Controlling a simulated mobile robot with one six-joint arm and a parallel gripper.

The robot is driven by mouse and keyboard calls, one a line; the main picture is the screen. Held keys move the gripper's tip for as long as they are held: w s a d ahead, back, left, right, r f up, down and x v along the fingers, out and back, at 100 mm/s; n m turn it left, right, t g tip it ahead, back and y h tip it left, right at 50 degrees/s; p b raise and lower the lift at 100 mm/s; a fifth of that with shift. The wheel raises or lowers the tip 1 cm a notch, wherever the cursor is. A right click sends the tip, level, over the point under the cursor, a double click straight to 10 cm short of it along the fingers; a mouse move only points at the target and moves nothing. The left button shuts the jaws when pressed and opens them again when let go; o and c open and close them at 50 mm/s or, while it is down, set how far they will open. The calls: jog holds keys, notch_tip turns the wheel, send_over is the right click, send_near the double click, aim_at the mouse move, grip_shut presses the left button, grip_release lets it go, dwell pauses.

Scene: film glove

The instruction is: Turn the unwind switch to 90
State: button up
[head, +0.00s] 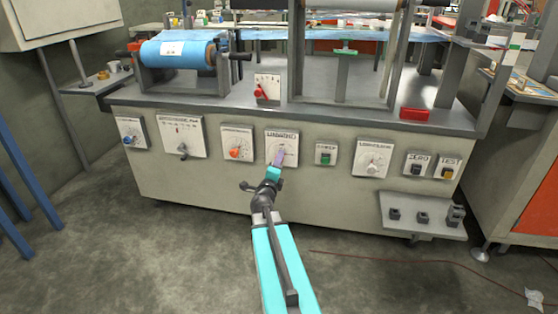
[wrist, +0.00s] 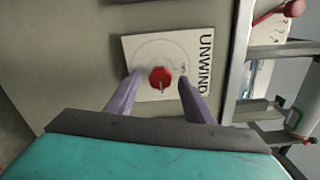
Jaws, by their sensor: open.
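The unwind switch (wrist: 161,76) is a red knob on a white plate (wrist: 140,45) marked UNWIND, shown turned sideways in the wrist view. A small pale mark shows on the knob's lower edge. In the head view this plate (head: 290,135) is on the front panel, and the knob is mostly hidden behind my gripper. My gripper (wrist: 160,80) is open, with one purple finger on each side of the knob and a gap on both sides. In the head view my gripper (head: 278,158) is in front of the plate. The knob's exact dial reading is too small to tell.
The same panel carries an orange knob (head: 235,153) to the left, a green switch (head: 325,156) and a pale knob (head: 373,166) to the right. A small shelf (head: 430,228) juts out at the lower right. A blue film roll (head: 178,53) sits on top.

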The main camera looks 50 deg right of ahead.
jog(key=p+v, duration=0.2)
jog(key=v, duration=0.3)
jog(key=shift+s+a+r+p, duration=0.15)
jog(key=shift+a+p, duration=0.15)
jog(key=shift+p, duration=0.05)
jog(key=a+p, duration=0.1)
jog(key=p, duration=0.2)
jog(key=shift+s, duration=0.35)
jog(key=shift+p+v, duration=1.9)
jog(key=shift+p, duration=1.4)
jog(key=shift+a, duration=0.1)
